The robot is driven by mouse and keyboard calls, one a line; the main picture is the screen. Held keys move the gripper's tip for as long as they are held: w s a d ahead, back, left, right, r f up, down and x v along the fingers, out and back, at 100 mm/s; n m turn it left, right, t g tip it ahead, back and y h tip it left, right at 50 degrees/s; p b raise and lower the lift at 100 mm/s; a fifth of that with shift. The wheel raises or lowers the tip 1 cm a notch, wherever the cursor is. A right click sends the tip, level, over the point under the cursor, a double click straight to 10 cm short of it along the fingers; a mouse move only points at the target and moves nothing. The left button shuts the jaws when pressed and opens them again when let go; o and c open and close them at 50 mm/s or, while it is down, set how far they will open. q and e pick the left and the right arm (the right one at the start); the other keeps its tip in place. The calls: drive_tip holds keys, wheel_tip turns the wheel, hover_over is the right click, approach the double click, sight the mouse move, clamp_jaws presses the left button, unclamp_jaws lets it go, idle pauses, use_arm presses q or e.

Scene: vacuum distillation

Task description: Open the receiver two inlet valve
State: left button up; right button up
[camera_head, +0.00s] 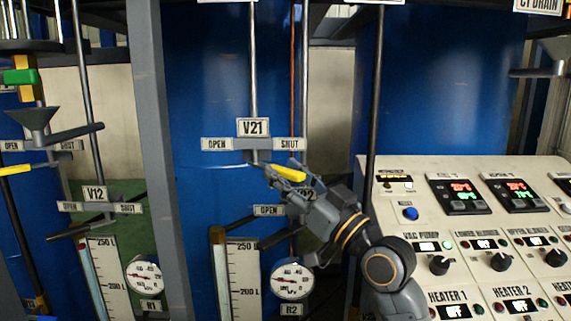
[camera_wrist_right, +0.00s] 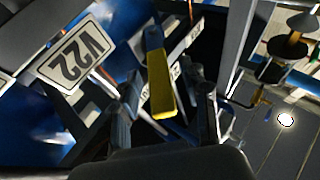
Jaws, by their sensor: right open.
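The V21 valve, labelled by its plate (camera_head: 253,127), sits on the pipe in front of the blue tank, between an OPEN plate (camera_head: 217,144) on the left and a SHUT plate (camera_head: 289,144) on the right. Its yellow lever (camera_head: 286,173) points right and slightly down, under the SHUT side. My right gripper (camera_head: 292,183) is at the lever's outer end. In the wrist view the yellow lever (camera_wrist_right: 161,85) shows between the open fingers of the right gripper (camera_wrist_right: 166,108); contact cannot be told. My left gripper is not in view.
The V22 plate (camera_wrist_right: 76,58) is close below, partly hidden by my gripper in the head view. An R2 gauge (camera_head: 292,281) and level scale (camera_head: 243,275) stand lower. A control panel (camera_head: 420,225) is at the right; V12 (camera_head: 95,193) and a grey post (camera_head: 160,180) are left.

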drive_tip(key=shift+w+a, duration=0.25)
clamp_jaws()
drive_tip(key=shift+d+r, duration=0.1)
